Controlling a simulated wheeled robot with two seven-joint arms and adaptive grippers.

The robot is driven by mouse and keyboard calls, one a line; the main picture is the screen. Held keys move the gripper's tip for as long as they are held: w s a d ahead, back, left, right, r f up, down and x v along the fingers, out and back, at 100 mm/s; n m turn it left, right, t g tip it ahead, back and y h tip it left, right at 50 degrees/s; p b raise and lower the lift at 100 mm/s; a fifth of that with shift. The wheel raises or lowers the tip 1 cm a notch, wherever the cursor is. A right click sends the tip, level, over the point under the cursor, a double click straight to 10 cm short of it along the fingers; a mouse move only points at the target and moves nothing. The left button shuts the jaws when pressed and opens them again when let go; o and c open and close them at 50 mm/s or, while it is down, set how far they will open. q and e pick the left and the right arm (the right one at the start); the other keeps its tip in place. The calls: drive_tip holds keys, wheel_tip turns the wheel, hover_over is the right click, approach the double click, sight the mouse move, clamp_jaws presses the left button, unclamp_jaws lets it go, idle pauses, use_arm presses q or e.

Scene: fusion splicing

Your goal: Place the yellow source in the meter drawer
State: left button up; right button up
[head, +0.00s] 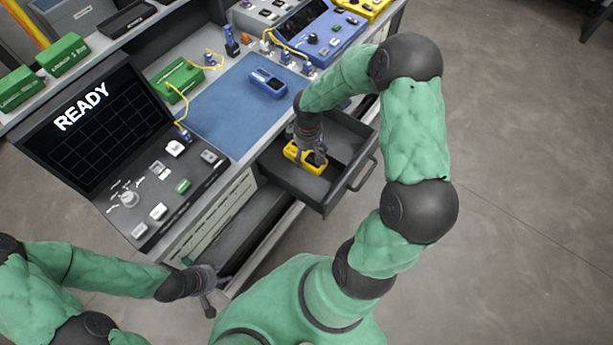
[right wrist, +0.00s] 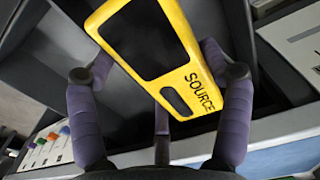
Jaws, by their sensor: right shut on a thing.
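The yellow source (head: 304,157) is a small yellow box with a dark face, inside or just above the open meter drawer (head: 328,197). My right gripper (head: 312,156) is shut on it from above. In the right wrist view the source (right wrist: 196,100) sits between the fingers of the gripper (right wrist: 160,95), its SOURCE label facing the camera. I cannot tell whether it touches the drawer floor. My left gripper (head: 207,302) hangs low, by the front of the bench at lower left; I cannot make out its fingers' state.
A blue meter (head: 268,82) lies on the blue mat (head: 218,112) behind the drawer. A console with a READY screen (head: 95,125) stands at left. Green boxes, yellow cables and a blue device (head: 320,35) occupy the back. The floor at right is clear.

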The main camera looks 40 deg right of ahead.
sight(308, 173)
wheel_tip(308, 173, down, 10)
drive_tip(key=b, duration=0.4)
drive_tip(key=shift+f, duration=0.15)
drive_tip(key=o, duration=1.3)
drive_tip(key=shift+r, duration=0.4)
wheel_tip(308, 173, up, 11)
drive_tip(key=p, duration=0.5)
drive_tip(key=shift+r, duration=0.2)
